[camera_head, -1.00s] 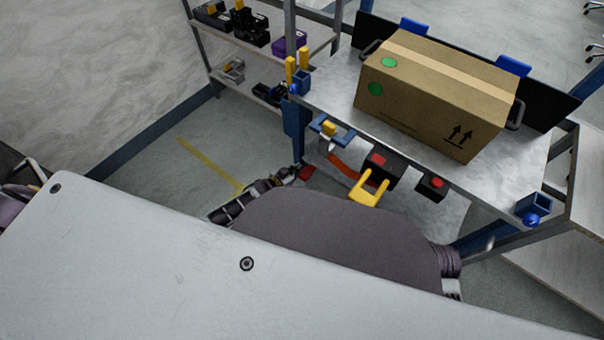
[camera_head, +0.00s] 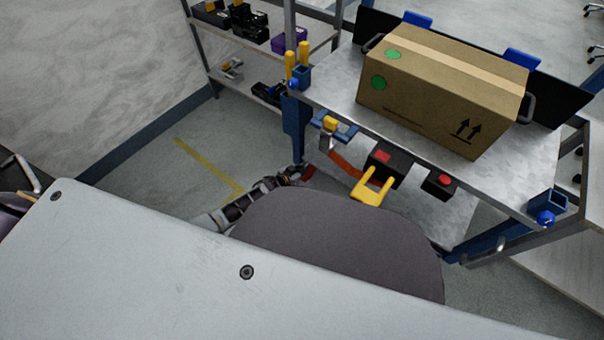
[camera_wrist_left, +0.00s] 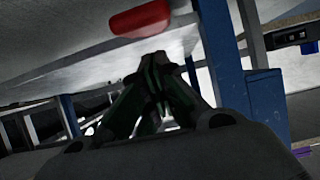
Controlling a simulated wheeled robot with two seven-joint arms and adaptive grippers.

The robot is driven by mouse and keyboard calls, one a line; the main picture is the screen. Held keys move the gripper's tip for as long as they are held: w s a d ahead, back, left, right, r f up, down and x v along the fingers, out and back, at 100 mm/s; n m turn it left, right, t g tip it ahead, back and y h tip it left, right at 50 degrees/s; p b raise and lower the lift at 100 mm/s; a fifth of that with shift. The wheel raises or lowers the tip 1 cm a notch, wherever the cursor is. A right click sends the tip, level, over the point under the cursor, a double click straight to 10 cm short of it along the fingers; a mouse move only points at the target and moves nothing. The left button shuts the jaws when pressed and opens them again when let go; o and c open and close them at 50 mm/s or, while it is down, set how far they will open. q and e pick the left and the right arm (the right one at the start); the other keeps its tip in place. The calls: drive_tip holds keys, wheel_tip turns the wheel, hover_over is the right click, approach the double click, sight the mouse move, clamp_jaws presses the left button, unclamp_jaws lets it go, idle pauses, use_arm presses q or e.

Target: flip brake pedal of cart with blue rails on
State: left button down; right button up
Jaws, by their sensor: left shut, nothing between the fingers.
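The cart (camera_head: 330,92) has blue corner posts and legs and a grey top. A small red part, which looks like the brake pedal (camera_head: 309,171), shows low by its near-left leg. My left gripper (camera_head: 296,176) is at that red part, low beside the leg, and partly covers it. In the left wrist view the shut, empty fingers (camera_wrist_left: 160,62) point under a grey panel. A red rounded piece (camera_wrist_left: 140,18), likely the pedal, is just above the fingertips there. I cannot tell whether they touch. My right gripper is not visible.
A cardboard box (camera_head: 440,90) stands on the cart. A shelf (camera_head: 270,55) stands behind left. Blue uprights (camera_wrist_left: 222,60) flank the gripper. Floor left of the cart is clear.

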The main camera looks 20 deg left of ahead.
use_arm(q)
drive_tip(key=shift+s+a+f+b, duration=0.1)
drive_tip(key=shift+s+f+b, duration=0.1)
drive_tip(key=shift+f, duration=0.25)
drive_tip(key=shift+s+f+b, duration=0.1)
drive_tip(key=shift+f+b, duration=0.1)
drive_tip(key=shift+f, duration=0.25)
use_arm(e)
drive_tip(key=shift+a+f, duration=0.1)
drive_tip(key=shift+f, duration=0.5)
